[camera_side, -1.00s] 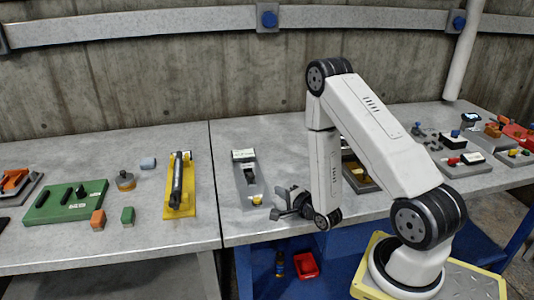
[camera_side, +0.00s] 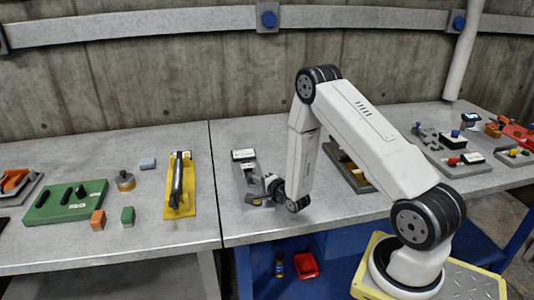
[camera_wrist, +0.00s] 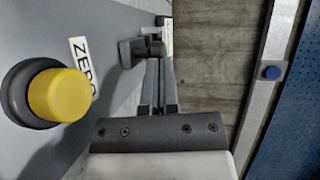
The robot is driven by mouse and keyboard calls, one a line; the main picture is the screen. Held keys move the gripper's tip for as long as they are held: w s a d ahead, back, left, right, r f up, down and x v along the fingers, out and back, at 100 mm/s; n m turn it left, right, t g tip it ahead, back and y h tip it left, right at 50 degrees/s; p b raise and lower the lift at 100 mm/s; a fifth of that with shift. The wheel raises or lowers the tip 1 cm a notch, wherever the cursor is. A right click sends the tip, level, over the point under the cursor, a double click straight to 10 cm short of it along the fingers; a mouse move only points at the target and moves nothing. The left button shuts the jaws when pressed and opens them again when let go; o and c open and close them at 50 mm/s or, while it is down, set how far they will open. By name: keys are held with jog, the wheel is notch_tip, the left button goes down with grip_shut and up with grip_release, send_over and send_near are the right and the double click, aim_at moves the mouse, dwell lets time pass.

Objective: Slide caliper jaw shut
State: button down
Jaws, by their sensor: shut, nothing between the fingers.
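The caliper fixture (camera_side: 240,168) is a narrow grey plate on the bench, with a white label at its far end. My gripper (camera_wrist: 158,62) is shut and empty, low over the plate's near part. In the wrist view, its fingertips are close to a dark grey jaw block (camera_wrist: 140,48); I cannot tell whether they touch it. A yellow button (camera_wrist: 58,95) in a black collar sits on the plate, next to a "ZERO" label (camera_wrist: 82,65).
The bench's front edge is close below my wrist.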

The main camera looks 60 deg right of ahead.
jog(key=shift+w+d, duration=0.1)
dwell(0.3)
jog(key=shift+w+d, duration=0.9)
jog(key=shift+d, duration=0.15)
jog(key=shift+s, duration=0.55)
jog(key=v, duration=1.3)
jog(key=shift+s+a+r, duration=0.1)
jog(key=shift+s+a, duration=0.1)
jog(key=shift+a, duration=0.3)
jog(key=shift+w+a, duration=0.1)
